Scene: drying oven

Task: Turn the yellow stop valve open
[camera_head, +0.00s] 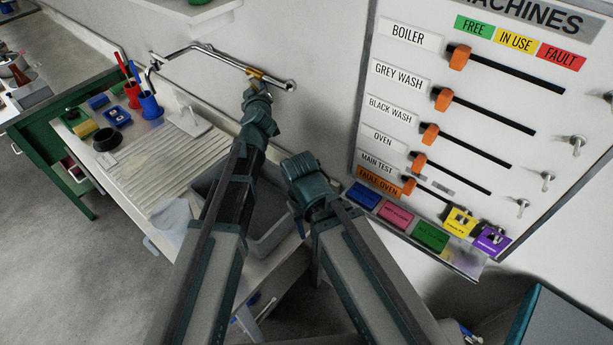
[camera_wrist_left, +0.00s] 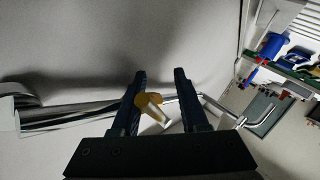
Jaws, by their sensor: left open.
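The yellow stop valve (camera_head: 258,75) sits on a chrome wall pipe (camera_head: 222,58) above the sink bench. In the left wrist view its yellow handle (camera_wrist_left: 149,101) shows between the fingers of my left gripper (camera_wrist_left: 161,76), closer to the finger on the left of the picture. My left gripper is open around the handle; I cannot tell if a finger touches it. In the head view the left gripper (camera_head: 254,92) reaches up to the valve and partly covers it. My right arm's end (camera_head: 310,178) is over the sink area, and its fingers cannot be made out.
A ribbed draining board (camera_head: 165,160) and a grey sink basin (camera_head: 268,235) lie below the pipe. Blue (camera_head: 150,105) and red (camera_head: 132,94) cups stand at the bench's back. A machine status board (camera_head: 500,100) with orange sliders hangs on the wall to the right.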

